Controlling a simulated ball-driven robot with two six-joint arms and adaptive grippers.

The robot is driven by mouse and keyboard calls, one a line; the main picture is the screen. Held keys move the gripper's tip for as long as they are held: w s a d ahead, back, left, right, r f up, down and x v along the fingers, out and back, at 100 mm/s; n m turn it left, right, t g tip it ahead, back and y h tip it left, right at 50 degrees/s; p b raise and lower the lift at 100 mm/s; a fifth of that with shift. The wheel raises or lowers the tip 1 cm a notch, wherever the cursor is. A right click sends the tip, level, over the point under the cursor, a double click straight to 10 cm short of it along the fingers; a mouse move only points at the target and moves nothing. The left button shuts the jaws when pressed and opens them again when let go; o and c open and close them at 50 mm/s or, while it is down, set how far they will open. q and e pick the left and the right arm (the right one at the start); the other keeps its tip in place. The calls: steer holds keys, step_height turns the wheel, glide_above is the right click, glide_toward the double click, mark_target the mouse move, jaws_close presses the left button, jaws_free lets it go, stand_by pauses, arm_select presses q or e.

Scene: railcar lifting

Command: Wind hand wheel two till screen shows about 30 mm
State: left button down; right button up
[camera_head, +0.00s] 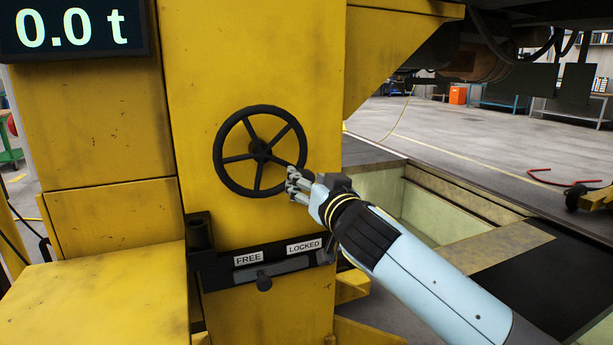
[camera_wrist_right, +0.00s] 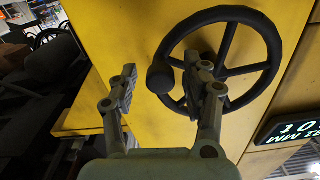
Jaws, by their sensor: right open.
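A black five-spoked hand wheel (camera_head: 259,148) is mounted on the yellow post. My right gripper (camera_head: 295,180) is at the wheel's lower right rim in the head view. In the right wrist view the wheel (camera_wrist_right: 277,52) fills the upper right, and its round handle knob (camera_wrist_right: 160,77) appears between the two spread fingers of my right gripper (camera_wrist_right: 163,84). The gripper is open; I cannot tell whether a finger touches the knob or rim. A screen (camera_head: 75,27) at the upper left reads 0.0 t. Another screen (camera_wrist_right: 290,128) in the wrist view shows cut-off, rotated text with "MM". My left gripper is not in view.
A yellow box-like block (camera_head: 100,295) juts out at lower left. An open pit (camera_head: 420,210) lies to the right in the floor.

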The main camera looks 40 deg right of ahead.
steer(key=shift+x, duration=0.8)
jaws_close()
